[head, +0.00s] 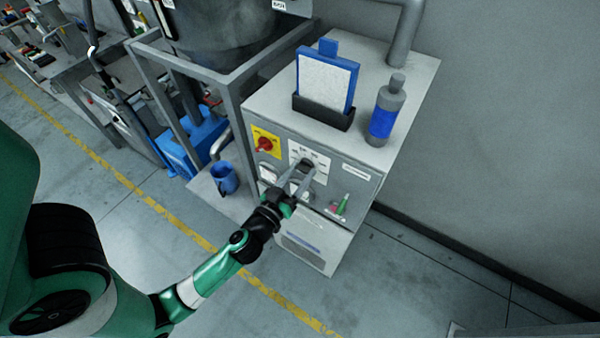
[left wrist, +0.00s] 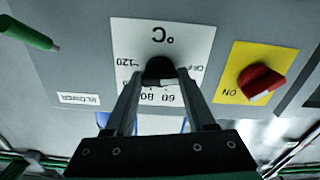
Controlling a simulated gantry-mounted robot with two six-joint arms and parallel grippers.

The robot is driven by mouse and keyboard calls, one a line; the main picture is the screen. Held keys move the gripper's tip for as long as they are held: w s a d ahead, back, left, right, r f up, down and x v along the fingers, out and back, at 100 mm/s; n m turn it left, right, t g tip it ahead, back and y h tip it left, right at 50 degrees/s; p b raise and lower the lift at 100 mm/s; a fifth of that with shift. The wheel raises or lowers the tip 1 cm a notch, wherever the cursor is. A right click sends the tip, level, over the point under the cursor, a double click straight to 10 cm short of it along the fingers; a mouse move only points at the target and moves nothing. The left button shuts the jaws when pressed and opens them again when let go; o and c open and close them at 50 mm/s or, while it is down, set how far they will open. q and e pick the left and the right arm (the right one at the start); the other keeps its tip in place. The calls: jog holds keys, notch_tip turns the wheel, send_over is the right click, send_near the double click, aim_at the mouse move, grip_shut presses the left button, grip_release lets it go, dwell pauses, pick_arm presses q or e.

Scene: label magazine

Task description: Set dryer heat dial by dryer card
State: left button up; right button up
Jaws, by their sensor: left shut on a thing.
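The heat dial (head: 305,163) is a dark knob on a white plate on the front of the dryer cabinet (head: 261,103). In the left wrist view the dial (left wrist: 158,67) sits on a plate marked °C, with OFF, 60, 80 and 120 visible; its pointer is hidden. My left gripper (head: 307,171) is shut on the dial, with one finger on each side of it in the left wrist view (left wrist: 160,76). The dryer card (head: 325,83) is a white sheet on a blue board, upright in a black holder on the cabinet; its writing is unreadable. My right gripper is out of view.
A red switch (head: 265,144) on a yellow plate is left of the dial. A grey and blue bottle (head: 385,115) stands beside the card. A blue cup (head: 224,178) is left of the cabinet.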

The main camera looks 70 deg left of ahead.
pick_arm(q)
jog(key=shift+m, duration=0.3)
grip_shut()
jog(key=m, duration=0.2)
jog(key=shift+m, duration=0.4)
jog(key=m, duration=0.8)
jog(key=shift+r, duration=0.1)
jog(key=shift+m+p, duration=0.4)
jog(key=shift+m, duration=1.8)
jog(key=o, duration=1.3)
grip_release()
jog(key=shift+s, duration=0.15)
